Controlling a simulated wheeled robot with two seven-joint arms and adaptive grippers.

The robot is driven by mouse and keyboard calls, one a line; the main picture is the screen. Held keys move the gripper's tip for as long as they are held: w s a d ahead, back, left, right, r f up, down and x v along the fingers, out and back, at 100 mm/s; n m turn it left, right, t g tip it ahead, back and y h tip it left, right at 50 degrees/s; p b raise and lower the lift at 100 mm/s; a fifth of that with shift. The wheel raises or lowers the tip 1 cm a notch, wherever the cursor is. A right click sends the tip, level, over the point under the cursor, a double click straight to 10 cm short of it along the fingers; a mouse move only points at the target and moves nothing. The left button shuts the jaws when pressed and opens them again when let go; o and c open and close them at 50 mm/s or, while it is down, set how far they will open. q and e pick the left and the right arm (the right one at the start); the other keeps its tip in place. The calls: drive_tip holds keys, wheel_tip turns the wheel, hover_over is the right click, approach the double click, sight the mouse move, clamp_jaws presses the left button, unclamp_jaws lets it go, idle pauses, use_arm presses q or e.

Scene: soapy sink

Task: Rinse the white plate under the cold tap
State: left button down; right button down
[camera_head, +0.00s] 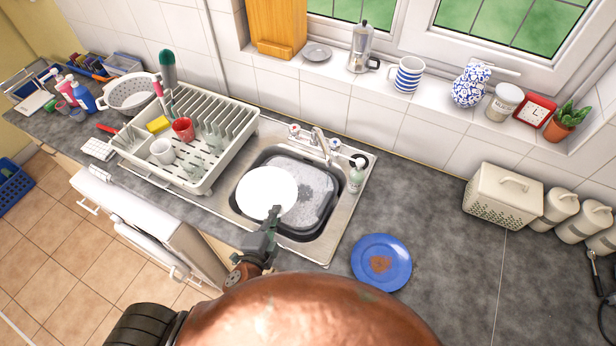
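The white plate (265,190) is over the left part of the sink basin (318,232), covering part of the soapy water. My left gripper (275,211) comes in from below and is shut on the plate's near rim. The spout (321,139) stands behind the basin, up and to the right of the plate. The cold tap (335,144) with a blue mark is right of the spout, and a red-marked tap (294,130) is left of it. No running water is visible. My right gripper is out of view.
A dish rack (213,178) with a red mug (183,129) and a white mug (162,151) stands left of the sink. A soap bottle (356,177) stands at the sink's right edge. A blue plate (381,262) with a brown stain lies on the right worktop, which is otherwise largely clear.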

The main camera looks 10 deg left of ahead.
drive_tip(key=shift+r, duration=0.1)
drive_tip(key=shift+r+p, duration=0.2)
drive_tip(key=shift+p, duration=0.1)
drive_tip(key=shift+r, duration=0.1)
idle(0.4)
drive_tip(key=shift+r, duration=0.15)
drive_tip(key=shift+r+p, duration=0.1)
drive_tip(key=shift+p, duration=0.25)
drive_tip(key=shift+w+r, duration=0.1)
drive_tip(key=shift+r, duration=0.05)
idle(0.4)
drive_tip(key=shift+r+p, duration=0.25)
drive_tip(key=shift+p, duration=0.1)
idle(0.5)
